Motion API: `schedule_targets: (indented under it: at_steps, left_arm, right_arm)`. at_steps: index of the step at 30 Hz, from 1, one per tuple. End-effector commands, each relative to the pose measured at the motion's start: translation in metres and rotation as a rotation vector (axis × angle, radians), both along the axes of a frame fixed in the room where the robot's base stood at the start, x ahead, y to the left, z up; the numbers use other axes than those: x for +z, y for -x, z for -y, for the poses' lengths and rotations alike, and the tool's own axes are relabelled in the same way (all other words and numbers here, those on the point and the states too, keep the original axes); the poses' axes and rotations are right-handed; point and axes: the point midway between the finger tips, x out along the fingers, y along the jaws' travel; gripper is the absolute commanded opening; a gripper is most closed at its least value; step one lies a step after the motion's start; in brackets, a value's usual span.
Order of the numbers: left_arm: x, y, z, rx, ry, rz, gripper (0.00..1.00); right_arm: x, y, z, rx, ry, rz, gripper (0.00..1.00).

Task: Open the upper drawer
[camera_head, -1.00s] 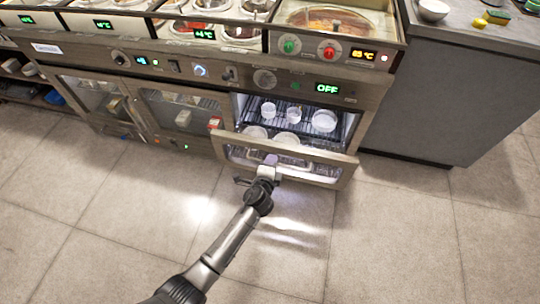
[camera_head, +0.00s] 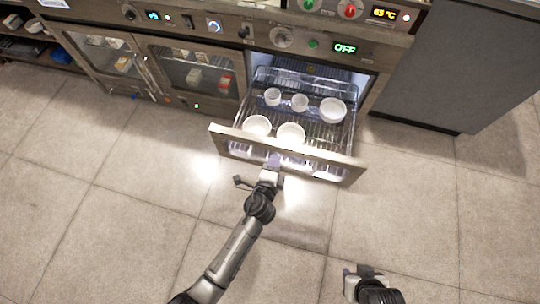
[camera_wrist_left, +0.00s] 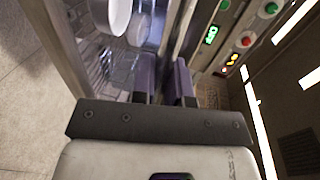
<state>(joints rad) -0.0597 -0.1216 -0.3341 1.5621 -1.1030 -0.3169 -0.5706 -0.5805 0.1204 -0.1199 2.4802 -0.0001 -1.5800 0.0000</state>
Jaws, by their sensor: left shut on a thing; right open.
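The upper drawer (camera_head: 330,168) is pulled out from the right side of the steel counter, showing a wire rack with white bowls (camera_head: 291,134) and cups (camera_head: 299,102). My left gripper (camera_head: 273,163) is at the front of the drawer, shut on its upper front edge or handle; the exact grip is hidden. In the left wrist view its two purple fingers (camera_wrist_left: 164,82) are close together at the drawer front. My right gripper (camera_head: 362,271) is open and empty over the floor at the bottom right, well away from the drawer.
Two glass-fronted cabinet doors (camera_head: 196,69) are shut left of the drawer. A control panel with a green "OFF" display (camera_head: 345,48) sits above it. A grey cabinet (camera_head: 440,70) stands to the right. The tiled floor (camera_head: 120,220) in front is clear.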

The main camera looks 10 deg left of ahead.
Motion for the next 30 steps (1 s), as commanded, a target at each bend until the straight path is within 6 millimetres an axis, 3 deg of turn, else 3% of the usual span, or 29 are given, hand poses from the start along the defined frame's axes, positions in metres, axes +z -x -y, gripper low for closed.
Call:
schedule_targets:
  at_steps: [10, 11, 18, 26, 30]
  left_arm:
    - [0.0, 0.001, 0.001, -0.001, 0.0, 0.001, 0.0]
    - [0.0, 0.001, 0.001, -0.001, 0.0, 0.001, 0.15]
    - [0.0, 0.001, 0.001, -0.001, 0.0, 0.0, 0.39]
    - [0.0, 0.002, 0.0, -0.001, 0.0, 0.0, 0.39]
    - [0.003, 0.013, 0.0, -0.001, 0.001, -0.002, 0.39]
  right_arm:
    - [0.0, 0.001, 0.0, 0.0, -0.001, -0.002, 0.43]
    - [0.0, 0.001, 0.0, 0.0, -0.001, -0.002, 0.43]
    - [0.0, 0.001, 0.0, 0.0, -0.001, -0.002, 0.43]
    - [0.0, 0.0, 0.0, 0.0, -0.001, -0.002, 0.43]
    - [0.005, 0.0, 0.0, 0.0, -0.001, -0.001, 0.43]
